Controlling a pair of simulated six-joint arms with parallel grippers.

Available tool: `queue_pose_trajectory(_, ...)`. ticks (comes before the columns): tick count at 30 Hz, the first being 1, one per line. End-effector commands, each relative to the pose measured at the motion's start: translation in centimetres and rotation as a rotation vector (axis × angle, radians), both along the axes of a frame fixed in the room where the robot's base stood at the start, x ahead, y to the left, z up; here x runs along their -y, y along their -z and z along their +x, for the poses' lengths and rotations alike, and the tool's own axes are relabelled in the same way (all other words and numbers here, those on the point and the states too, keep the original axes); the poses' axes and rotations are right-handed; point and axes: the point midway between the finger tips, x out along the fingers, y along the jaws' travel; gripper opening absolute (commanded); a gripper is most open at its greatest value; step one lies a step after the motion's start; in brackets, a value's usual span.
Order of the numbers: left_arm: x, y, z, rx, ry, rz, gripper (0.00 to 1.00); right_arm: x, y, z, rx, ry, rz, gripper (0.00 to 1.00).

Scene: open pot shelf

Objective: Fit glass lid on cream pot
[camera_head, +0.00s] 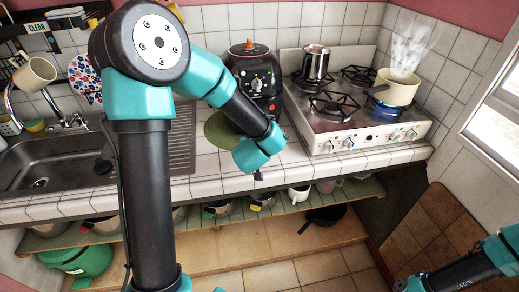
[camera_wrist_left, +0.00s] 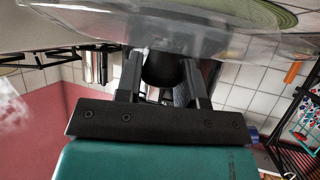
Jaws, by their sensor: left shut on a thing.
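The cream pot (camera_head: 397,90) stands uncovered on a right-hand burner of the stove, with blue flame under it and steam rising. My left gripper (camera_wrist_left: 164,72) is shut on the dark knob of the glass lid (camera_wrist_left: 120,25), which spans the top of the wrist view. In the head view my left wrist is over the counter edge, left of the stove and apart from the pot.
A steel pot (camera_head: 316,62) stands on the stove's (camera_head: 342,128) back left burner. A black appliance (camera_head: 258,72) and a green rounded object (camera_head: 221,130) are beside my left forearm. The sink (camera_head: 60,160) is at left.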

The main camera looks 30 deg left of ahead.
Motion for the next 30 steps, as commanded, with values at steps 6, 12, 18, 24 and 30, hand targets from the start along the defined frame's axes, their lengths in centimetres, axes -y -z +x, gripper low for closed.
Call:
queue_pose_trajectory(6,0.0,0.0,0.0,0.000,0.000,0.000,0.07,0.0,0.0,0.0,0.000,0.000,0.000,0.62)
queue_pose_trajectory(12,0.2,1.6,0.0,-0.005,0.004,0.001,0.07,0.0,0.0,0.0,0.000,0.000,0.000,0.62)
queue_pose_trajectory(18,0.2,3.5,0.0,-0.002,0.004,0.000,0.07,0.0,0.0,0.0,0.000,0.000,0.000,0.62)
queue_pose_trajectory(24,0.2,3.5,0.1,0.000,0.004,0.000,0.07,0.0,0.0,0.0,0.000,0.000,0.000,0.62)
queue_pose_trajectory(30,0.2,3.8,0.0,-0.001,0.004,0.000,0.07,0.0,0.0,0.0,0.000,0.000,0.000,0.62)
